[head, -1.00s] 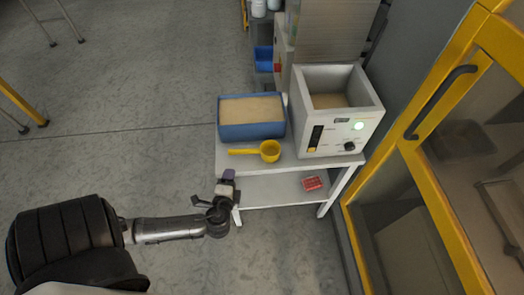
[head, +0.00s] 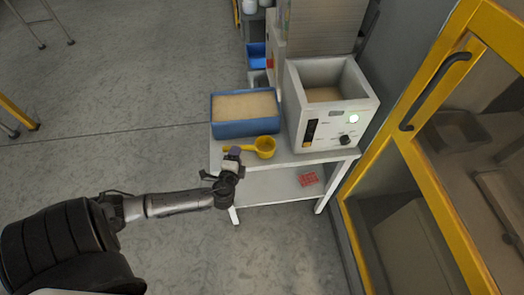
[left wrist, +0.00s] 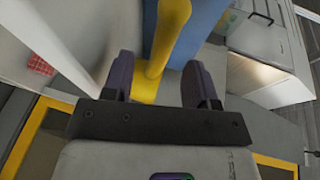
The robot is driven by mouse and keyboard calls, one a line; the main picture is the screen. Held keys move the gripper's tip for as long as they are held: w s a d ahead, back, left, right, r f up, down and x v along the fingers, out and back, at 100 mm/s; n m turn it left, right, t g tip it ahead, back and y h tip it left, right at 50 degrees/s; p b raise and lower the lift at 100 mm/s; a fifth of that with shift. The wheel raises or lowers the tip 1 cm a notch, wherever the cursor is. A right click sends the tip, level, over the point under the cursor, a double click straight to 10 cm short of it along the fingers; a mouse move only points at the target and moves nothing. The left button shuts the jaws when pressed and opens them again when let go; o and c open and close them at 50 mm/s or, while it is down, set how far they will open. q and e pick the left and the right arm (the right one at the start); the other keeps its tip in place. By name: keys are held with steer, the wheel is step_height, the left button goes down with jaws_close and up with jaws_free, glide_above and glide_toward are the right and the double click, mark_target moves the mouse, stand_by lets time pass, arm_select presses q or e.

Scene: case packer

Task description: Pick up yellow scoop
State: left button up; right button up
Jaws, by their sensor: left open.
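The yellow scoop (head: 265,147) lies on the white table (head: 288,160), in front of the blue bin (head: 247,130), with its handle toward the left. My left gripper (head: 235,154) is open at the table's front left edge and partly covers the handle. My right gripper is not in view.
The blue bin holds tan grainy material. A white machine (head: 332,115) with a green light and an open top stands right of the scoop. A red item (head: 308,179) lies on the lower shelf. A yellow-framed cabinet (head: 420,130) stands at the right.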

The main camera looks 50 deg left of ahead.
arm_select(q)
steer(key=x, duration=0.3)
steer(key=shift+w+a+b, duration=0.1)
steer(key=shift+w+b, duration=0.3)
steer(key=shift+w+a+f, duration=0.1)
steer(key=shift+w+a, duration=0.15)
steer(key=shift+a, duration=0.1)
jaws_close()
step_height(320, 180, up, 8)
steer(key=p, duration=0.3)
steer(key=shift+r, duration=1.05)
